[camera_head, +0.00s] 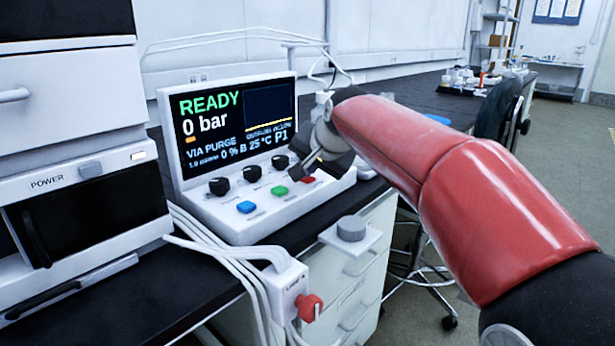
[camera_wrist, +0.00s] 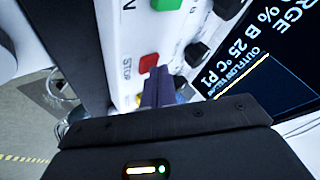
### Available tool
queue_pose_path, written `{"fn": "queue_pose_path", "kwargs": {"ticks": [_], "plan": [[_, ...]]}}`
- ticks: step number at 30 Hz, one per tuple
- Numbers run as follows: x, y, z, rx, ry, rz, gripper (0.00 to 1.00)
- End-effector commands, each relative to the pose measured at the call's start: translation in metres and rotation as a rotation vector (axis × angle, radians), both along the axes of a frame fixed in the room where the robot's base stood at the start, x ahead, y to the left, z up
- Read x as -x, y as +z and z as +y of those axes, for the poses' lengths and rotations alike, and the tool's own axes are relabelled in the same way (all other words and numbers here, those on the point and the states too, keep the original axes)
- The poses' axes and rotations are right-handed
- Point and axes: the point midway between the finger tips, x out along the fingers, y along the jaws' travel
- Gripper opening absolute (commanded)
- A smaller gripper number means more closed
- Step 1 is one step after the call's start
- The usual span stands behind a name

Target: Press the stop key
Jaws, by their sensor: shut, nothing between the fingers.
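In the head view the stop key (camera_head: 308,180) is partly in view just below my gripper (camera_head: 306,165). My gripper is shut and empty. In the wrist view its fingertips (camera_wrist: 159,75) are right beside the red key. I cannot tell whether they touch it. The panel's screen (camera_head: 235,125) reads READY and 0 bar.
A green key (camera_head: 280,190) and a blue key (camera_head: 246,206) sit left of the red one. Black knobs (camera_head: 252,173) stand behind the keys. A white box with a red knob (camera_head: 308,306) and cables are in front. A grey round knob (camera_head: 351,228) stands right.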

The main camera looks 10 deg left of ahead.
Motion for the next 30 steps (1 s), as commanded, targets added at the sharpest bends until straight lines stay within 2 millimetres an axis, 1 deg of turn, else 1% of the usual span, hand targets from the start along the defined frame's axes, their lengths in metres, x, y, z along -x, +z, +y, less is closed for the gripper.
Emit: {"fn": "queue_pose_path", "kwargs": {"ticks": [10,21,30], "plan": [[0.000,0.000,0.000,0.001,0.001,0.002,0.00],[0.000,0.018,0.000,0.001,0.001,0.002,0.00],[0.000,0.018,0.000,0.001,0.000,0.001,0.00]]}}
